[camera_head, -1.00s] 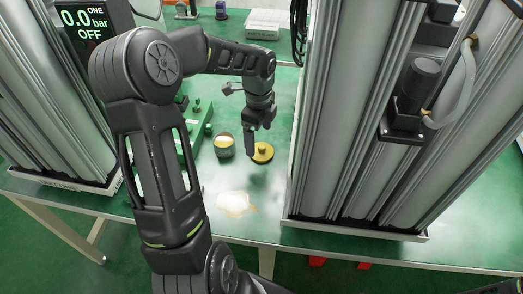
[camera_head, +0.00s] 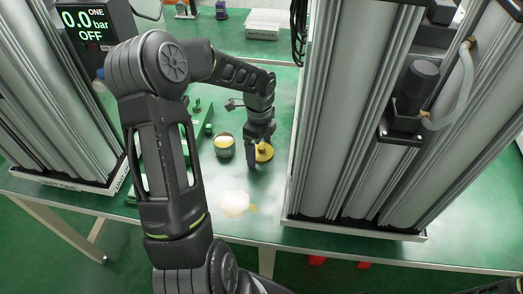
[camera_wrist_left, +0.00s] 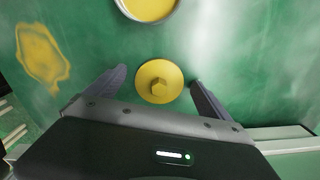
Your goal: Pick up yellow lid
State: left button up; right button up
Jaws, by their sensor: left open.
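The yellow lid (camera_head: 265,152) is a round disc with a raised knob, lying on the green table. In the left wrist view the lid (camera_wrist_left: 159,82) sits between the two fingers of my left gripper (camera_wrist_left: 152,82), with a gap on each side. My left gripper (camera_head: 255,160) is open and reaches down at the lid, hiding part of it in the head view. An open round container with yellow contents (camera_head: 224,146) stands just left of the lid; it also shows at the top of the wrist view (camera_wrist_left: 150,8). My right gripper is not in view.
A pale yellowish spill (camera_head: 236,203) lies on the table in front of the lid. A tall sieve column (camera_head: 350,120) stands close on the right. A green fixture (camera_head: 180,150) is left of the container. A white box (camera_head: 262,26) sits at the back.

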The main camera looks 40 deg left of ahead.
aim_at(260, 146)
pick_arm(q)
jog(key=shift+c, duration=0.4)
jog(key=c, duration=1.3)
notch_tip(260, 146, up, 10)
dwell(0.4)
